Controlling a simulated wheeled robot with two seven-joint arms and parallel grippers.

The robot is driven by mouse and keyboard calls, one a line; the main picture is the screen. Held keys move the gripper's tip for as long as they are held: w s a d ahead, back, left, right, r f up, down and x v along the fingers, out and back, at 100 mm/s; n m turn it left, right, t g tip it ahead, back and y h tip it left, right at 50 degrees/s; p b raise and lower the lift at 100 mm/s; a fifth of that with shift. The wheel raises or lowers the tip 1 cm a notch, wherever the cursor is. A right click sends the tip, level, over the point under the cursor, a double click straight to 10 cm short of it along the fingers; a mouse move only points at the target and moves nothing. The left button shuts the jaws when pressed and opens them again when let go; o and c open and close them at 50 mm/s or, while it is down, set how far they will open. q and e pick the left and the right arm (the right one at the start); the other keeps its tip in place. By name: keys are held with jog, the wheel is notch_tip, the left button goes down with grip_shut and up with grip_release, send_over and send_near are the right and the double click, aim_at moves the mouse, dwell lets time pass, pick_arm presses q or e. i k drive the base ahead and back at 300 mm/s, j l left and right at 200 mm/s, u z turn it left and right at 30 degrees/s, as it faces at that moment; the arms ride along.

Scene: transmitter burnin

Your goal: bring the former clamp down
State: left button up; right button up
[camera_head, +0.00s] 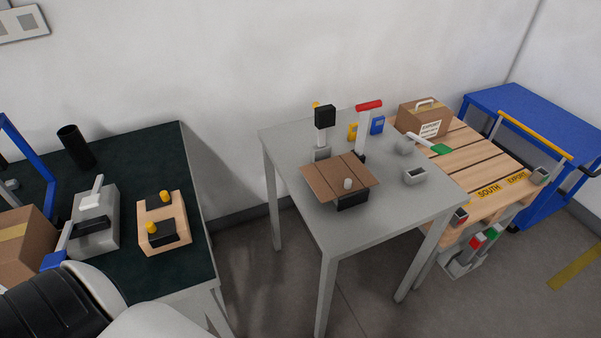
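On the grey table (285,150) stands a small former with a flat brown cardboard sheet (325,178) lying over its black base (352,201). A small pale knob (348,184) shows at the sheet's middle. Behind the sheet, a post carries a black block (325,117) raised above it. Beside it, a lever with a red handle (368,105) stands nearly upright. I cannot tell which of these parts is the clamp; both stand up, clear of the sheet. A white and black link of my arm fills the lower left corner, far from the former. Neither gripper can be made out.
The dark-topped bench (170,270) at left holds a grey fixture (95,215), a wooden fixture (177,237) with yellow knobs, a black cup (75,147) and a carton (22,245). Right of the table are a pallet (468,163) with a handled carton (422,118) and a blue cart (535,120).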

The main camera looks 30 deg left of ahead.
aim_at(325, 115)
jog(key=i+u, duration=0.15)
jog(key=u, duration=0.35)
jog(key=i+l+u, duration=0.15)
jog(key=u, duration=0.35)
jog(key=i+l+u, duration=0.1)
jog(key=l+u, duration=0.15)
jog(key=u, duration=0.2)
